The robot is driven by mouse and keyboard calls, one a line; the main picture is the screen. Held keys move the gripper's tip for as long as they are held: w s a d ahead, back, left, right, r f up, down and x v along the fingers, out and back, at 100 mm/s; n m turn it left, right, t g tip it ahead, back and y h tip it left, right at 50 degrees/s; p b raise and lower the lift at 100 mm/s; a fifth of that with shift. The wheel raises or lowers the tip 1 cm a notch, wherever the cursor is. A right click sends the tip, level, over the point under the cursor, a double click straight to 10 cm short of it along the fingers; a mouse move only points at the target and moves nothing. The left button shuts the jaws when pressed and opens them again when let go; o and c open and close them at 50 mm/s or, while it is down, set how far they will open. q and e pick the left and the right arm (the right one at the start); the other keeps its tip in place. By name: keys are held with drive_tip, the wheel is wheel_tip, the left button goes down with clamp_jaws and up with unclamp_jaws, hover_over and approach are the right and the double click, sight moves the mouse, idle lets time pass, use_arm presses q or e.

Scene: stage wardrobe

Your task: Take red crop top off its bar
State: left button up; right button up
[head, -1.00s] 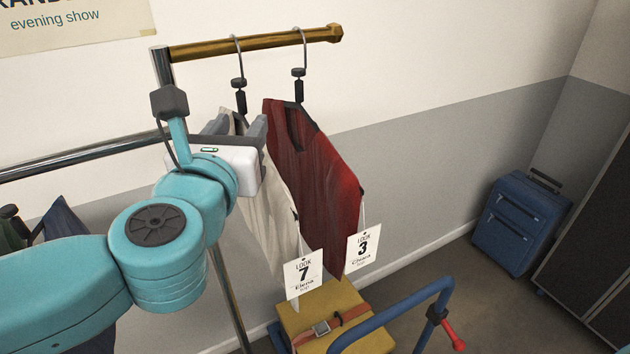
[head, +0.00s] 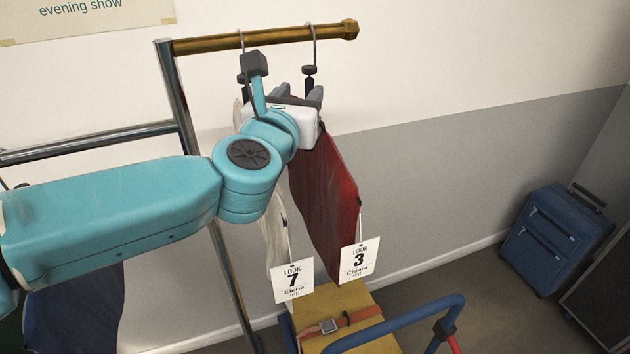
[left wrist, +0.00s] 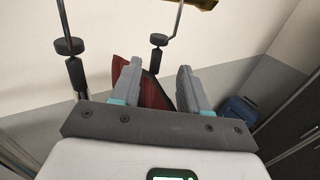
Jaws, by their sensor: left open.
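The red crop top (head: 325,195) hangs on a hanger (head: 310,72) from the short brass-coloured bar (head: 275,37), with a "LOOK 3 Chiara" tag (head: 360,259). My left gripper (head: 302,93) is open at the top's shoulders, just under the hanger's dark stem, and hides its neckline. In the left wrist view, red cloth (left wrist: 152,94) shows between the open fingers (left wrist: 160,80). The hanger's stem (left wrist: 156,60) stands beyond them, between the fingertips. Whether the fingers touch the cloth, I cannot tell. My right gripper is in neither view.
A pale top (head: 275,225) with a "LOOK 7" tag (head: 292,280) hangs close on the left, partly behind my arm. A yellow case (head: 345,300) and a blue rail (head: 400,330) stand below. A blue suitcase (head: 556,240) is at the right. Space right of the red top is clear.

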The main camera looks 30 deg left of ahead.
sight(308, 85)
use_arm(q)
drive_tip(key=x, duration=0.2)
drive_tip(key=p+x, duration=0.1)
drive_tip(key=x, duration=0.2)
drive_tip(key=p+x, duration=0.1)
drive_tip(key=x, duration=0.1)
drive_tip(key=shift+w+a+f, duration=0.25)
drive_tip(key=shift+w+f, duration=0.05)
drive_tip(key=shift+f, duration=0.05)
drive_tip(key=shift+w+a+f, duration=0.1)
drive_tip(key=shift+w+a, duration=0.1)
drive_tip(key=shift+w, duration=0.05)
drive_tip(key=shift+s, duration=0.15)
drive_tip(key=shift+d, duration=0.15)
drive_tip(key=shift+c, duration=0.9)
clamp_jaws()
